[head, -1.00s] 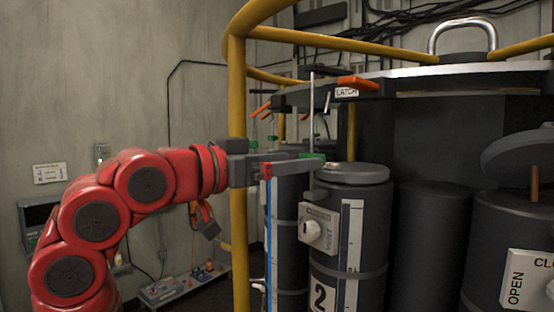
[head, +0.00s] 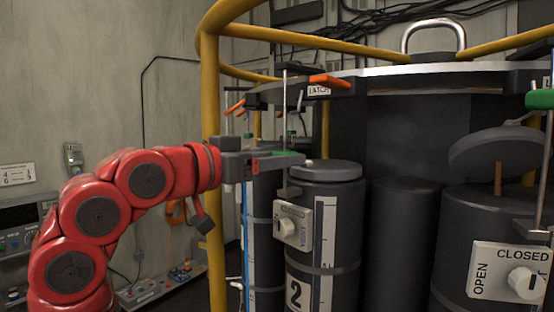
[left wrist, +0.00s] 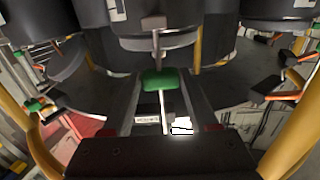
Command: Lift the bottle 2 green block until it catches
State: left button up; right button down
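Bottle 2 (head: 342,215) is a dark grey cylinder with a pale scale strip, a "2" label and a white valve box (head: 293,226). A thin upright rod (head: 284,105) stands at its left side and carries the green block (head: 285,160). My left gripper (head: 292,158) reaches in level from the left, just above the bottle's lid height. In the left wrist view the green block (left wrist: 160,79) lies between my fingertips and fills the gap, apparently touching both. My right gripper is not in view.
A yellow rail (head: 213,150) stands by my left arm. An orange lever (head: 330,81) marked LATCH sits above on the big vessel's rim. Another green block (head: 540,99) is high on a rod at right, by a bottle with an OPEN/CLOSED dial (head: 522,281).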

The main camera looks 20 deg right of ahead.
pick_arm(q)
grip_shut()
notch_tip(320, 180, up, 9)
jog(key=p, duration=0.4)
jog(key=shift+r, duration=0.15)
dwell(1.2)
jog(key=o, duration=0.5)
grip_release()
